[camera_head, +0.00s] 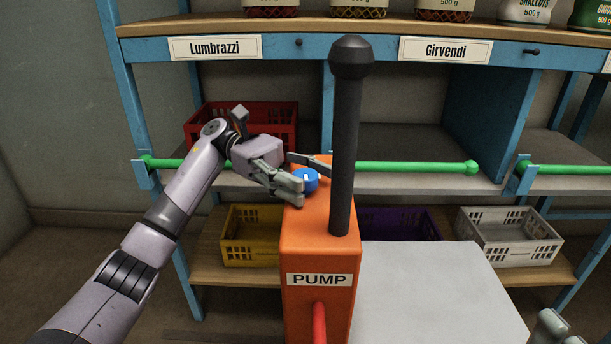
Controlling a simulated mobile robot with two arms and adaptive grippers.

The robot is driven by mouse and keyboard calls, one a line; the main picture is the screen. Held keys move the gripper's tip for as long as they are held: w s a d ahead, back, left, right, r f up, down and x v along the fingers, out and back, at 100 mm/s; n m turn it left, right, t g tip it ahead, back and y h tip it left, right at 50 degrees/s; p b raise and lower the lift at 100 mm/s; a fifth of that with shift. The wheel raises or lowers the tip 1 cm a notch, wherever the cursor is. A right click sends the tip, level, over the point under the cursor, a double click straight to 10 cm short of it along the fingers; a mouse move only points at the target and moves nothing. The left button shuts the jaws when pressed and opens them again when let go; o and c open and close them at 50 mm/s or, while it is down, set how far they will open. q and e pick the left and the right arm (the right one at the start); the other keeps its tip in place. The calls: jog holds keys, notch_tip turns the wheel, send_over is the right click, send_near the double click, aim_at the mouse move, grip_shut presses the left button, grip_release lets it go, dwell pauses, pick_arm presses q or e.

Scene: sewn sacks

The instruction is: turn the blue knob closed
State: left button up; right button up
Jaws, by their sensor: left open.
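The blue knob (306,181) sits on top of the orange pump housing (318,243), behind the PUMP label and left of the tall dark lever (345,150). A pale mark shows on the knob's top. My left gripper (306,180) reaches in from the left, open, with one finger on the near left side of the knob and the other behind it. Whether the fingers touch the knob cannot be told. At the lower right edge a grey piece of my right arm (553,328) shows, too little to judge its jaws.
A blue-framed shelf stands behind, with a green rod (418,168) across it. Red (292,112), yellow (268,258), purple (400,240) and white (510,249) crates sit on it. A pale flat surface (430,295) lies right of the pump. The dark lever rises close to the gripper.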

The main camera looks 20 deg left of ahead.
aim_at(296, 173)
pick_arm(q)
jog(key=shift+a, duration=0.1)
jog(key=v, duration=0.7)
jog(key=shift+w+a, duration=0.1)
jog(key=shift+a, duration=0.05)
jog(key=shift+f, duration=0.1)
